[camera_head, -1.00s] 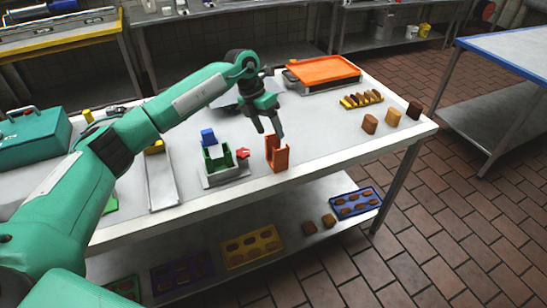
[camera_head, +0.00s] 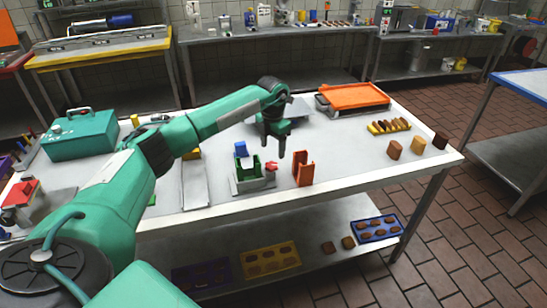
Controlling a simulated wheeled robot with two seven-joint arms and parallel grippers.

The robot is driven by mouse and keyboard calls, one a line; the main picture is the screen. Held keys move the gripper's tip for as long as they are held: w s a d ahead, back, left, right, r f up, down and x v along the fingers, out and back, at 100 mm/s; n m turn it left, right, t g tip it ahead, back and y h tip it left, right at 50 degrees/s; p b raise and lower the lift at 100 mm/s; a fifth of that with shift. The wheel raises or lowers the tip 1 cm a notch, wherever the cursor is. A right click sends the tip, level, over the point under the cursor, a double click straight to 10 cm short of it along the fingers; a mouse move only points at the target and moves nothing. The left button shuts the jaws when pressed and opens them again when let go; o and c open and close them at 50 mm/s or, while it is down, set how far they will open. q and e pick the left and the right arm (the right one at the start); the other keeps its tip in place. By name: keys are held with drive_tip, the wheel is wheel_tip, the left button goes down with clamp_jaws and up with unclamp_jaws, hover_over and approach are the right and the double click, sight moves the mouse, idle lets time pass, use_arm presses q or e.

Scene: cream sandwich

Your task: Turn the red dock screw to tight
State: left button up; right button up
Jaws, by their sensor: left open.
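The red dock screw (camera_head: 271,166) is a small red knob on the right side of the dock, a grey base (camera_head: 254,186) with a green bracket (camera_head: 243,167). A blue block (camera_head: 240,148) shows at the back of the bracket. My left gripper (camera_head: 274,153) hangs above and just behind the screw, fingers pointing down, apart and empty. It does not appear to touch the screw. My right gripper is out of view.
An orange U-shaped holder (camera_head: 303,169) stands right of the dock. A metal channel (camera_head: 195,184) lies to its left. A teal toolbox (camera_head: 80,135), an orange-lidded tray (camera_head: 353,97) and several brown pieces (camera_head: 394,150) are also on the table.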

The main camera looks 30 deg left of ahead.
sight(273, 164)
use_arm(q)
drive_tip(key=shift+f+p, duration=0.55)
drive_tip(key=shift+f, duration=2.55)
drive_tip(key=shift+c, duration=0.4)
drive_tip(key=c, duration=0.9)
